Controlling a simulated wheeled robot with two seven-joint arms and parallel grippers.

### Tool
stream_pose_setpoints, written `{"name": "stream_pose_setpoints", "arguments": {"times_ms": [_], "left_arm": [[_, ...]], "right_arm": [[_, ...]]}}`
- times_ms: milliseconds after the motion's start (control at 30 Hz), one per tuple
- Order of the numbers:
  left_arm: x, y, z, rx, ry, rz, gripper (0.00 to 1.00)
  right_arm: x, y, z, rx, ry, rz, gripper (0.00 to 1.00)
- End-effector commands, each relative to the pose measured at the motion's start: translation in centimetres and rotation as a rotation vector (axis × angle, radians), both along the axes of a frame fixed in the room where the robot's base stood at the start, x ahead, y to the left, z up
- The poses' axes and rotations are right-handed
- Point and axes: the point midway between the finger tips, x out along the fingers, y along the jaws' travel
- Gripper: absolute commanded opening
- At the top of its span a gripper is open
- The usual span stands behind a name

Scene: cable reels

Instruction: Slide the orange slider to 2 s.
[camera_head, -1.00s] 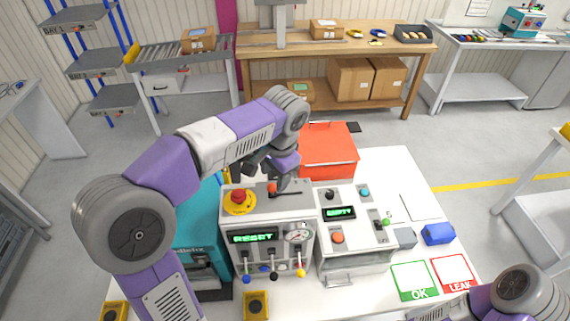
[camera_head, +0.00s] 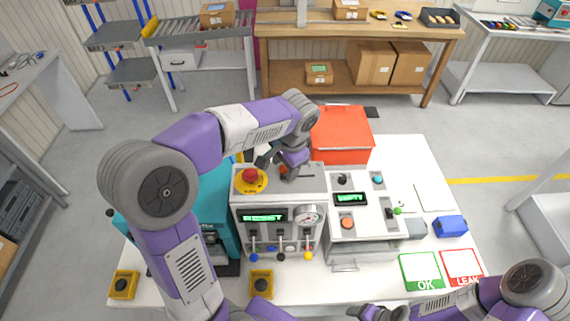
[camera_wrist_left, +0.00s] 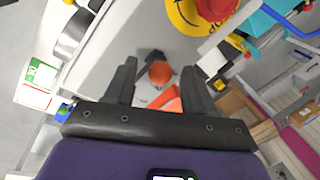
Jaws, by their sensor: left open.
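The orange slider knob (camera_head: 283,170) sits at the left part of a dark slot on top of the grey test machine (camera_head: 309,182), beside the red emergency button. In the left wrist view the round orange knob (camera_wrist_left: 160,72) shows between my two fingers. My left gripper (camera_head: 273,159) is open over the machine's top, with its fingers either side of the knob; I cannot tell whether they touch it. Scale marks for seconds are not readable. My right gripper (camera_head: 376,312) is low at the front edge of the picture, partly cut off.
The red emergency button (camera_head: 250,175) on its yellow base stands close left of the slider. A red bin (camera_head: 342,131) is behind the machine. A second grey machine (camera_head: 362,215) stands right. OK (camera_head: 421,270) and LEAK (camera_head: 462,265) mats lie front right.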

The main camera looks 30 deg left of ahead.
Motion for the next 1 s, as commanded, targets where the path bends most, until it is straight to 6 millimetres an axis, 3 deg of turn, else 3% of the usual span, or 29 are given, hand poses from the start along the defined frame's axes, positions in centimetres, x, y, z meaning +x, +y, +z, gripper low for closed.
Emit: {"name": "stream_pose_setpoints", "arguments": {"times_ms": [33, 367, 633, 900, 1000], "left_arm": [[0.0, 0.0, 0.0, 0.0, 0.0, 0.0, 0.51], [0.0, 0.0, 0.0, 0.0, 0.0, 0.0, 0.01], [0.1, -0.2, 0.1, 0.0, 0.0, -0.001, 0.0], [1.9, -3.0, 0.2, 0.0, -0.002, -0.003, 0.0], [1.9, -3.1, 0.2, 0.0, -0.002, -0.001, 0.0]], "right_arm": [[0.0, 0.0, 0.0, 0.0, 0.0, 0.0, 0.68], [0.0, 0.0, 0.0, 0.0, 0.0, 0.0, 0.68], [0.0, 0.0, 0.1, 0.0, 0.0, 0.0, 0.68], [0.0, 0.0, 0.7, 0.0, 0.0, 0.0, 0.68], [0.0, 0.0, 0.7, 0.0, 0.0, 0.0, 0.68]]}}
